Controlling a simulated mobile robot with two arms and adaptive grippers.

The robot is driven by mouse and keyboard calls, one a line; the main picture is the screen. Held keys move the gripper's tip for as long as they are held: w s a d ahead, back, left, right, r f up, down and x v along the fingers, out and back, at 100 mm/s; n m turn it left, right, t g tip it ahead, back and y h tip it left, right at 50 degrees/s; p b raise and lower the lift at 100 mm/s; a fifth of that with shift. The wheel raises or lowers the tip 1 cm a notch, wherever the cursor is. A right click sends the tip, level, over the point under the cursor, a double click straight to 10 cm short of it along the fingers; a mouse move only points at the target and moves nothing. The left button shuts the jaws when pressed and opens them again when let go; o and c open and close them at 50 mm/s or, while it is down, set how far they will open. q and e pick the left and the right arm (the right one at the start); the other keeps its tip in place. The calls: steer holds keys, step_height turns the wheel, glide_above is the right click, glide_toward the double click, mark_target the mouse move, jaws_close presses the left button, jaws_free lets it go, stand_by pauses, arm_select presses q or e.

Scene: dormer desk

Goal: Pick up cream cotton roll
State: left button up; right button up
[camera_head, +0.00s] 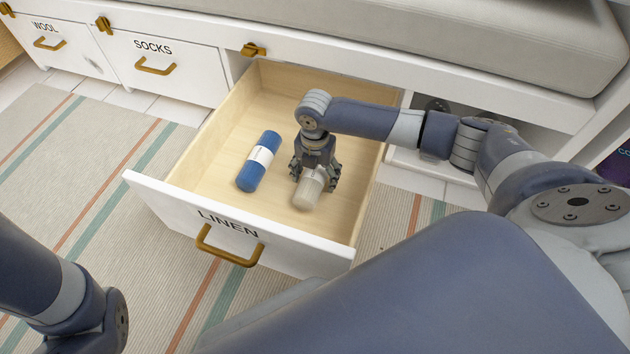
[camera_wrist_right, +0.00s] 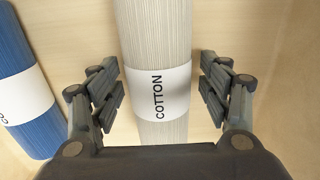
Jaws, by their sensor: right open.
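The cream cotton roll (camera_head: 308,189) lies in the open drawer labelled LINEN (camera_head: 350,215), partly hidden under my right gripper in the head view. In the right wrist view the cream roll (camera_wrist_right: 158,35) has a white band reading COTTON. My right gripper (camera_head: 315,175) points down over the roll inside the drawer. Its jaws (camera_wrist_right: 162,90) are open, one finger on each side of the roll, with a visible gap on both sides. My left gripper is out of view; only part of my left arm shows.
A blue roll (camera_head: 252,175) with a white band lies left of the cream one in the drawer. Shut drawers labelled SOCKS (camera_head: 180,80) and WOOL (camera_head: 60,55) stand at left. A cushioned bench (camera_head: 450,30) overhangs behind. The drawer floor behind the rolls is clear.

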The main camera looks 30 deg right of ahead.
steer(key=shift+c, duration=0.2)
steer(key=c, duration=1.2)
